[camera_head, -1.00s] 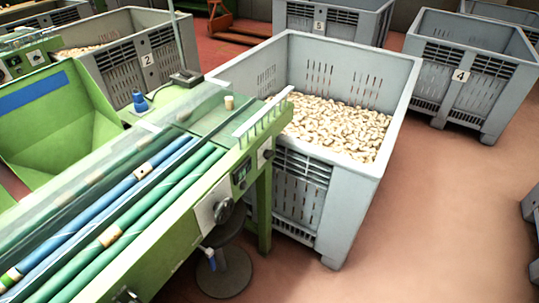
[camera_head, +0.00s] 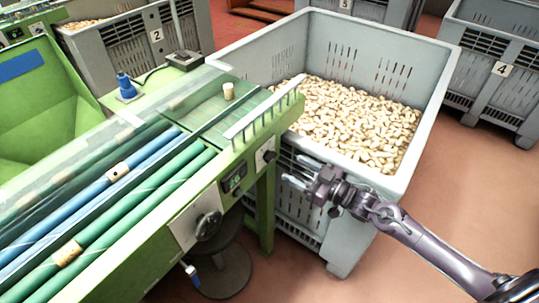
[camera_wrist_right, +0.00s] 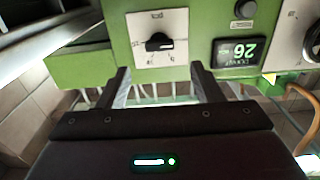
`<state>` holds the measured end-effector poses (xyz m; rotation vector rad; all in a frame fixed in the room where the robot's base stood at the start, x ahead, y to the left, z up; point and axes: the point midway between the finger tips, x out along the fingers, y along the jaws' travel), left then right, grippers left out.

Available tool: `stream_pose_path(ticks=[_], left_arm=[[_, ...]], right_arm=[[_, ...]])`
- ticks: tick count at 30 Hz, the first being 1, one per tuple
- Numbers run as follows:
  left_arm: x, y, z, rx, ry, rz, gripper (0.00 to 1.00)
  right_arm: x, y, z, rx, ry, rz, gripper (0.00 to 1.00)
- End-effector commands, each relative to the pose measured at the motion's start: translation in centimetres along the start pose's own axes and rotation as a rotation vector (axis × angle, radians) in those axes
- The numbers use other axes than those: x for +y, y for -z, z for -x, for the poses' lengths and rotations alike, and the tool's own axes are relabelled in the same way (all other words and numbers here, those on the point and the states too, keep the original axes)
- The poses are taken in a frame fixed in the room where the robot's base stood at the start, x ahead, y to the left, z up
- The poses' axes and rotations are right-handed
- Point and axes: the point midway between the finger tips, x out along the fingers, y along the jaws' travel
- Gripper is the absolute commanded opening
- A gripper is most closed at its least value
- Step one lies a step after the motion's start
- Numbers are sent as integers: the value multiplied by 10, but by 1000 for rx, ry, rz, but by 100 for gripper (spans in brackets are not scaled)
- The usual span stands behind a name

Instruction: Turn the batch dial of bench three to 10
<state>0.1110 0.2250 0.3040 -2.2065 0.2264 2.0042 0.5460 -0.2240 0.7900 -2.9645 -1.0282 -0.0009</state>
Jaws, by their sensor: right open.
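The green bench (camera_head: 150,225) has a control side with a small black knob on a white plate (camera_head: 266,155), a dark display (camera_head: 234,182) and a larger black knob (camera_head: 208,226). In the right wrist view, the picture is upside down: the small knob (camera_wrist_right: 160,42) sits on its marked plate, and the display (camera_wrist_right: 240,50) shows 26. The labels are too small to read, so I cannot tell which knob is the batch dial. My right gripper (camera_head: 297,172) is open and empty, just right of the small knob and apart from it. My left gripper is out of view.
A grey crate (camera_head: 435,100) full of pale corks stands right behind my right gripper. A round stool (camera_head: 222,265) is under the bench. A rake-like rail (camera_head: 262,108) and a cork (camera_head: 228,91) are on the bench top. The floor at right is clear.

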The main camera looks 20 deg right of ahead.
Motion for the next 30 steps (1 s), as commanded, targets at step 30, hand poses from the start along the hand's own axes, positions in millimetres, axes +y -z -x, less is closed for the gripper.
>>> stream_pose_path(ticks=[30], left_arm=[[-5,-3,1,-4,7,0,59]], right_arm=[[2,-1,-71,-2,-5,2,36]])
